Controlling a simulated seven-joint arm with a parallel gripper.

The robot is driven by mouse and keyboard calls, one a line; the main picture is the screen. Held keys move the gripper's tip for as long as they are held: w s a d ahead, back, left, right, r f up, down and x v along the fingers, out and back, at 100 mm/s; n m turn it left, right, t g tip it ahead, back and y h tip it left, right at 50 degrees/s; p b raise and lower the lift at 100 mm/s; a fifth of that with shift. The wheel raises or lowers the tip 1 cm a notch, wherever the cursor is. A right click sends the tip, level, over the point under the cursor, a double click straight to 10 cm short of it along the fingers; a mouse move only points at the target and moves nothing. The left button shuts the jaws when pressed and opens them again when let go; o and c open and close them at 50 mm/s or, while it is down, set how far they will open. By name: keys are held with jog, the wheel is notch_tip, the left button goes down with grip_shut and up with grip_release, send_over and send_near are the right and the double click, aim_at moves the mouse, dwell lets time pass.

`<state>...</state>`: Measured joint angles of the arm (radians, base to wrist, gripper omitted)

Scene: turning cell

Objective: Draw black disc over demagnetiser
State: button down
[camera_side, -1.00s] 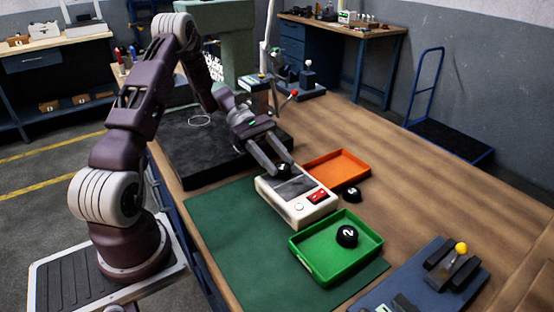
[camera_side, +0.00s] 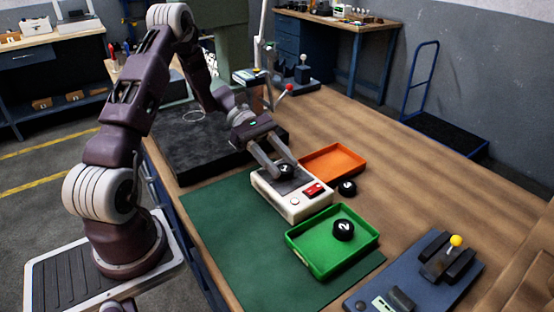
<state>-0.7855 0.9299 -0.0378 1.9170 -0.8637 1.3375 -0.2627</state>
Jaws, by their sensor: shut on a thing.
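My gripper (camera_side: 284,169) is shut on a black disc (camera_side: 286,171), with a finger on either side of it. The disc is over the dark top plate of the demagnetiser (camera_side: 297,203), a cream box with a red switch and a round button on its front part. I cannot tell whether the disc touches the plate. A second black disc, marked 2 (camera_side: 343,230), lies in the green tray (camera_side: 310,267). A third black disc (camera_side: 347,187) stands on the wood between the orange tray and the green tray.
The orange tray (camera_side: 345,154) is empty behind the demagnetiser. A green mat (camera_side: 225,223) lies under the demagnetiser and green tray. A blue fixture with a yellow knob (camera_side: 455,241) stands front right. A dark slab (camera_side: 185,155) lies at left. The wood at right is clear.

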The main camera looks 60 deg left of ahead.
jog(key=shift+d, duration=0.85)
jog(key=shift+a, duration=2.35)
jog(key=shift+d, duration=2.4)
jog(key=shift+r, duration=2.95)
